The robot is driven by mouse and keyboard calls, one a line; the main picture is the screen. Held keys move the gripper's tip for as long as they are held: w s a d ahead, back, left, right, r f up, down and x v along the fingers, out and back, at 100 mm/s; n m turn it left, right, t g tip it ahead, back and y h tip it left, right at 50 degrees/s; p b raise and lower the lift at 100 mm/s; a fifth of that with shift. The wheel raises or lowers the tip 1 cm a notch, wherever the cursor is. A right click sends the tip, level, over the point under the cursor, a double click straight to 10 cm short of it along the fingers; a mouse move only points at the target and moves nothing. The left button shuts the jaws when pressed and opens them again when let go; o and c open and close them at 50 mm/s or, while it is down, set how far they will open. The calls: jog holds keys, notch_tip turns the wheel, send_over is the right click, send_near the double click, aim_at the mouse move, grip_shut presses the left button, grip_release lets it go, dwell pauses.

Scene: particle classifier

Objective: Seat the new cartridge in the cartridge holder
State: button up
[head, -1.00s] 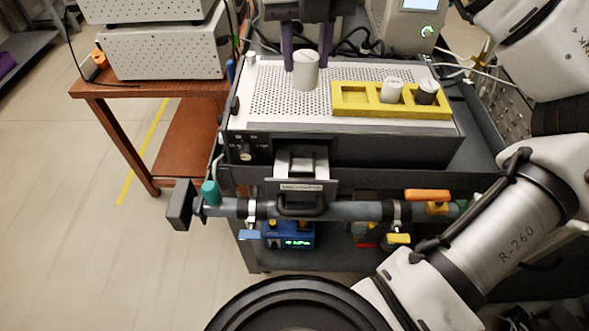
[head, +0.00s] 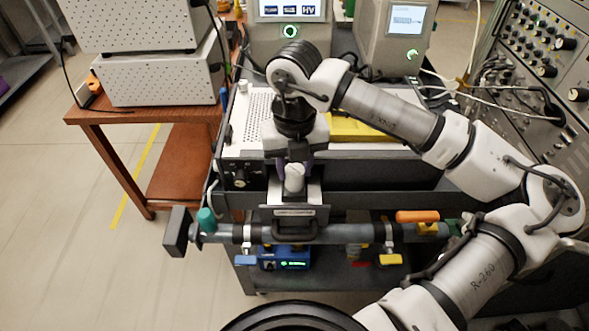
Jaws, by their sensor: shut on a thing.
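My gripper (head: 294,170) is shut on a white cylindrical cartridge (head: 294,181), with its purple fingertips at the cartridge's upper sides. The cartridge is roughly upright, over or in the pulled-out drawer-like holder (head: 314,190) at the front of the instrument. Its lower end is not clear, so I cannot tell whether it touches the holder. The holder's front plate carries a label and a dark handle (head: 294,230). My wrist and forearm cover the middle of the instrument's top.
A grey pipe with coloured valve handles (head: 417,217) runs below the holder. A wooden table with stacked white boxes (head: 165,80) stands left. Rack panels stand right.

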aim_at(295, 170)
jog(key=shift+f, duration=1.05)
jog(key=shift+f, duration=0.25)
jog(key=o, duration=1)
jog(key=shift+r, duration=0.1)
jog(key=shift+r, duration=0.1)
jog(key=shift+r, duration=0.2)
notch_tip(295, 170, up, 12)
jog(key=b, duration=0.1)
jog(key=shift+f, duration=0.15)
